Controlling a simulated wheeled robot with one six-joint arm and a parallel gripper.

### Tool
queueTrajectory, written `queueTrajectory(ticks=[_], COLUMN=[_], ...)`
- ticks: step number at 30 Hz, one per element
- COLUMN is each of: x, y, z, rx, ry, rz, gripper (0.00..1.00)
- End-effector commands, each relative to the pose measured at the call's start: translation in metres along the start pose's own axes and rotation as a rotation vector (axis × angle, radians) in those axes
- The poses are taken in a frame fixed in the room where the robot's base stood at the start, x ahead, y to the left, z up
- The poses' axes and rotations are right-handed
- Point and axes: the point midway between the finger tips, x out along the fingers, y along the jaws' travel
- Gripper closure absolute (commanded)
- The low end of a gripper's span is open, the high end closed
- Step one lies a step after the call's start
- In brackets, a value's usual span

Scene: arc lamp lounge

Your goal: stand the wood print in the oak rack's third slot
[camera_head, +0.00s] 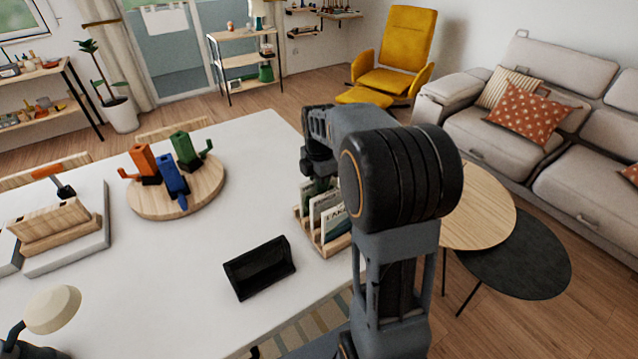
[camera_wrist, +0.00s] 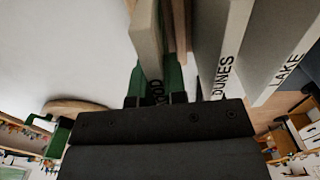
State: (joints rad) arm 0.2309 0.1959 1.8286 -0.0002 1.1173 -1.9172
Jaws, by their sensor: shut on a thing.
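The wood print is a green panel (camera_wrist: 174,82) in the wrist view, with its lettering partly hidden by my gripper. My gripper (camera_wrist: 157,100) is shut on it. In the head view a green patch (camera_head: 312,187) shows below my gripper (camera_head: 318,168), which my own arm partly hides. The oak rack (camera_head: 318,243) stands at the table's right edge. It holds a print marked LAKE (camera_head: 335,224), also in the wrist view (camera_wrist: 285,60), and one marked DUNES (camera_wrist: 222,45) beside the wood print. Whether the wood print is seated in a slot cannot be told.
A black angled holder (camera_head: 259,268) lies left of the rack on the white table (camera_head: 200,265). A round wooden board (camera_head: 150,208) with orange, blue and green items stands farther left. A wooden block holder (camera_head: 50,228) is at the far left. Bare tabletop lies between them.

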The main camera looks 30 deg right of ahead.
Motion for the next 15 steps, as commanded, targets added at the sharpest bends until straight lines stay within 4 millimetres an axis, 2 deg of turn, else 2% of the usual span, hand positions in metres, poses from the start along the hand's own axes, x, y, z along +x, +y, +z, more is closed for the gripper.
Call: queueTrajectory(ticks=[3,15], x=[0.0062,0.0108], y=[-0.0004,-0.0004], z=[0.0003,0.0007], rx=[0.001,0.002], ry=[0.000,0.000], rz=[0.000,0.000], gripper=[1.00,1.00])
